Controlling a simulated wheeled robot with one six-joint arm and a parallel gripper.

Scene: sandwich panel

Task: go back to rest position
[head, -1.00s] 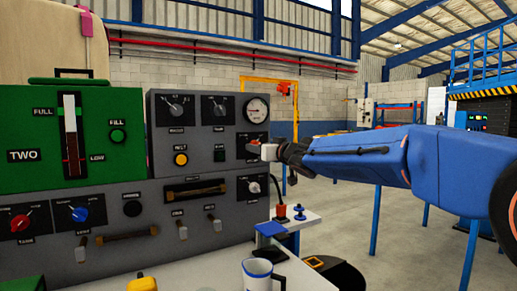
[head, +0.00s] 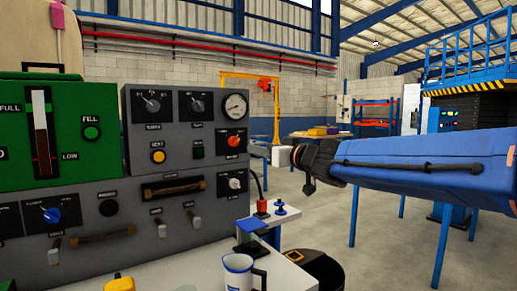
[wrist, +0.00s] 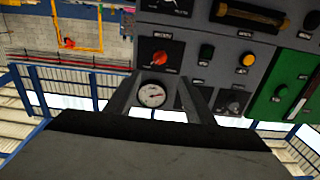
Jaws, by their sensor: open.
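My gripper (head: 298,156) is at the end of my blue arm, to the right of the grey control panel (head: 140,190) in the head view. It is apart from the panel and holds nothing. In the wrist view, its two dark fingers (wrist: 160,98) stand spread, with the round gauge (wrist: 152,95) showing between them and the red knob (wrist: 160,58) beyond. The wrist picture is upside down. In the head view the red knob (head: 234,141) and the gauge (head: 235,106) are both uncovered, at the panel's right side.
A white mug (head: 237,272) and a yellow item (head: 119,284) stand on the bench in front of the panel. A small stand with a blue knob (head: 280,208) is right of the panel. A blue lift platform (head: 470,70) is farther right. Open floor lies behind my arm.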

